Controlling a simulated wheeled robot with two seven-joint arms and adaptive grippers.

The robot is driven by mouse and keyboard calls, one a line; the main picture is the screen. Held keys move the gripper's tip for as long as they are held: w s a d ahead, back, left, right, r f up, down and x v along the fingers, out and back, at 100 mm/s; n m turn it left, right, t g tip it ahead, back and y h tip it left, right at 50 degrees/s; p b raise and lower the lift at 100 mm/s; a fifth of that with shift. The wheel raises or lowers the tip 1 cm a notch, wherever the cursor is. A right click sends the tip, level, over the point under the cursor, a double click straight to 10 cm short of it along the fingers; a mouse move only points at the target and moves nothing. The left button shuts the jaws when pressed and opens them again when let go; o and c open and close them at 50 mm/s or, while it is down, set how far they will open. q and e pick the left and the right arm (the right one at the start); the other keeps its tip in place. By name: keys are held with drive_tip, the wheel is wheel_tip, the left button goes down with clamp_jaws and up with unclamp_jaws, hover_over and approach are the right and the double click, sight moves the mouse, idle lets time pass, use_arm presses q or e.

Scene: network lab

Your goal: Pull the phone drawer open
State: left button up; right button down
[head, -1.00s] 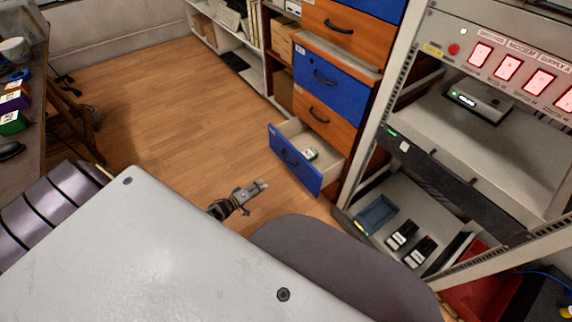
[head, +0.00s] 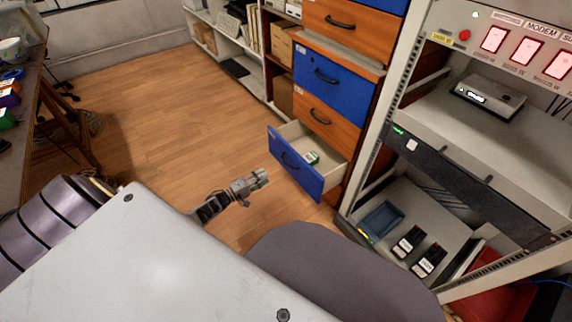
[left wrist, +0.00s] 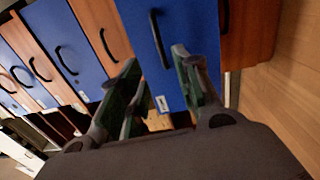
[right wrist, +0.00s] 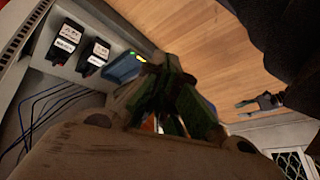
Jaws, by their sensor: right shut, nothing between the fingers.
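The lowest visible blue drawer (head: 294,174) stands pulled out of the cabinet, with a black handle on its front. A small white and green item (head: 311,157) lies inside it. I cannot read which drawer is the phone drawer. My left gripper (head: 262,178) is just left of the open drawer's front, apart from it in the head view. In the left wrist view its fingers (left wrist: 155,68) are spread and empty, facing a blue drawer front (left wrist: 172,82) with a black handle (left wrist: 160,38). My right gripper (right wrist: 180,88) is shut and empty; the head view does not show it.
Closed drawers, blue (head: 331,84) and orange (head: 325,117), are above the open one. A rack (head: 478,160) stands right of the cabinet, with a blue tray (head: 383,221) and black devices low inside. A cluttered table is at the left. The wooden floor (head: 170,125) between is clear.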

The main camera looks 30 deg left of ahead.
sight(286, 163)
use_arm(q)
drive_tip(key=shift+w, duration=0.1)
